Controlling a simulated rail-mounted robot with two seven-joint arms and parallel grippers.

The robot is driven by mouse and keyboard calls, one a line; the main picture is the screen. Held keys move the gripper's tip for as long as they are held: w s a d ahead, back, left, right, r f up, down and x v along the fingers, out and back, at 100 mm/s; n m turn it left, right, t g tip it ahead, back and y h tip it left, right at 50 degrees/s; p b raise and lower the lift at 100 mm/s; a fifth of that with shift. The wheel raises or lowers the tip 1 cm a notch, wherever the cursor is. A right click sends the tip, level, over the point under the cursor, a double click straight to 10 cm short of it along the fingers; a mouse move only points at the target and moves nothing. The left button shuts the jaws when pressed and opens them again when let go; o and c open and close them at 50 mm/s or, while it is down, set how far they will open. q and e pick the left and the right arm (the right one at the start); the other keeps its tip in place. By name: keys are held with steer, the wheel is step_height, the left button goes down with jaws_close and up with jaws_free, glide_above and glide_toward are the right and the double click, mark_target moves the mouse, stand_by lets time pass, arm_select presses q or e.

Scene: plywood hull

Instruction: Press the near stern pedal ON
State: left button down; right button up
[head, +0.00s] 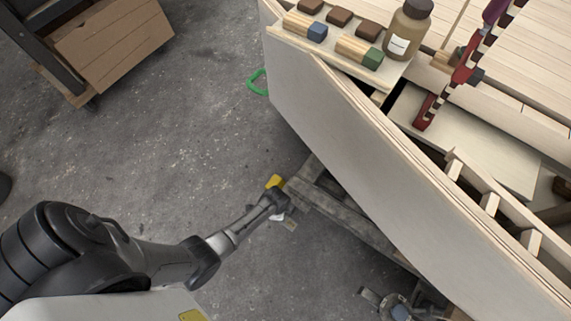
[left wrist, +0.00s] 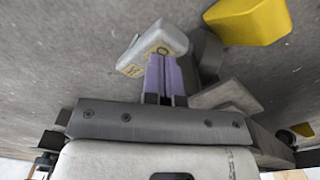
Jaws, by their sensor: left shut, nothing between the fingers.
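A pale pedal-like block (left wrist: 155,45) with yellow markings lies just beyond my left fingertips in the left wrist view. I cannot tell whether the fingertips touch it, and its marking is only partly legible. In the head view a small pale piece with a yellow mark (head: 290,225) shows beside my gripper, mostly hidden by it. A yellow block (left wrist: 250,20) sits close by, and it also shows in the head view (head: 275,181). My left gripper (head: 279,205) is shut and empty, low near the floor; its purple fingers (left wrist: 162,75) are together. My right gripper is not in view.
The plywood hull (head: 370,170) rises to the right of my left gripper. A grey timber support (head: 340,208) runs beneath it. A green loop (head: 258,82) lies by the hull. A cardboard box (head: 115,45) stands upper left. Concrete floor (head: 190,130) between is clear.

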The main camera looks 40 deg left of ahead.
arm_select(q)
steer(key=shift+f, duration=0.35)
steer(key=shift+a+f+b, duration=0.1)
steer(key=shift+f+b, duration=0.5)
stand_by(0.3)
steer(key=shift+f, duration=0.4)
stand_by(0.4)
steer(key=shift+d+r+p, duration=0.2)
steer(key=shift+r+p, duration=0.35)
steer(key=shift+r, duration=0.05)
step_height(320, 180, up, 2)
steer(key=p, duration=0.2)
steer(key=shift+a+r+p, duration=0.15)
steer(key=shift+p, duration=0.15)
step_height(320, 180, up, 4)
steer(key=p, duration=0.4)
steer(key=shift+f, duration=0.2)
